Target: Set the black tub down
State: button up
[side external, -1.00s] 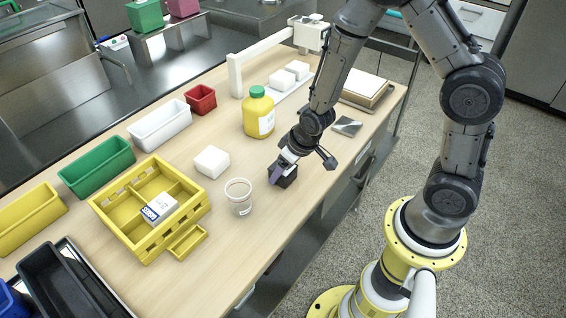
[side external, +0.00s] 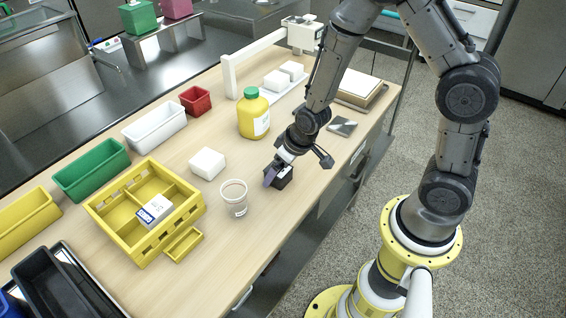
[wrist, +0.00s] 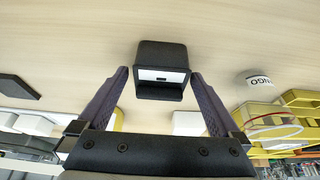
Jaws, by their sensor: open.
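The black tub (side external: 280,178) stands on the wooden table at the near side, right of the clear cup. In the wrist view the small dark tub (wrist: 161,55) shows a white label on its face. My gripper (side external: 277,175) is low over the table, with its fingers on either side of the tub. In the wrist view my gripper (wrist: 159,75) is open, with a gap between each purple-grey finger and the tub. The tub appears to rest on the table; its underside is hidden.
A clear cup (side external: 234,198) stands close left of the tub. A white block (side external: 207,163), a yellow divided crate (side external: 190,215) and a yellow bottle with a green cap (side external: 253,118) are nearby. A dark flat plate (side external: 342,126) lies to the right.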

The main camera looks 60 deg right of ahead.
aim_at(287, 173)
jog(key=shift+v, duration=3.35)
jog(key=s+a+r+t+y, duration=0.15)
jog(key=s+r, duration=0.45)
jog(key=r, duration=0.7)
jog(key=s+d+r+h, duration=0.1)
jog(key=s+d+r, duration=0.2)
jog(key=s, duration=0.7)
jog(key=v, duration=0.2)
jog(key=shift+r, duration=0.35)
